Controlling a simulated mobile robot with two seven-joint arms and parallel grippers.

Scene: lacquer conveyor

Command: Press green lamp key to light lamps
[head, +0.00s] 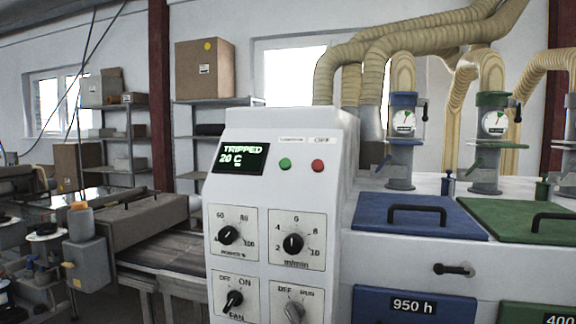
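The control cabinet (270,185) stands upright in the middle of the head view. Its green key (285,164) sits on the upper panel, left of a red key (318,166). Small labels are above the two keys; the left one is too small to read and the right one seems to say OFF. A display (240,158) to their left reads TRIPPED and 20 C. Neither of my grippers is in view, and nothing covers the keys.
Below are a power dial (228,235), a m/min dial (293,244), a fan switch (234,300) and an OFF/RUN switch (294,311). Right are blue (455,219) and green (530,233) lids with handles. A conveyor (165,248) runs left. The space before the panel looks clear.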

